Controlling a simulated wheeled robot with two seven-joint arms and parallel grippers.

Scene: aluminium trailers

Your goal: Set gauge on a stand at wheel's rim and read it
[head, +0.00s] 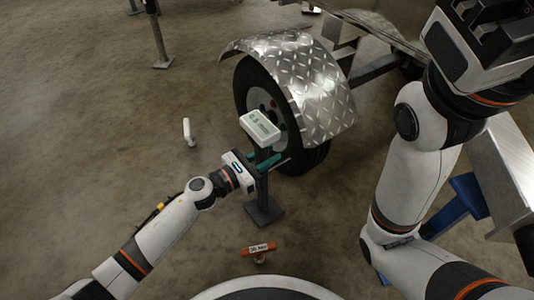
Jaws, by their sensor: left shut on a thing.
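The gauge (260,127) is a white box with a small display, on top of a dark post with a square foot, its stand (264,209). The display is too small to read. The stand is upright in front of the wheel (258,93), a black tyre with a pale rim partly hidden behind the gauge. My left gripper (266,164) is shut on the stand's post below the gauge. I cannot tell whether the foot touches the floor or the gauge touches the wheel. My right gripper (487,27) is raised at the top right, away from the stand; its jaw state is unclear.
A diamond-plate fender (312,90) arches over the wheel, beside the trailer. A white upright item (188,132) stands on the floor at left. A red-orange labelled object (258,249) lies in front of me. A blue-legged metal bench (510,170) is at right. The left floor is mostly clear.

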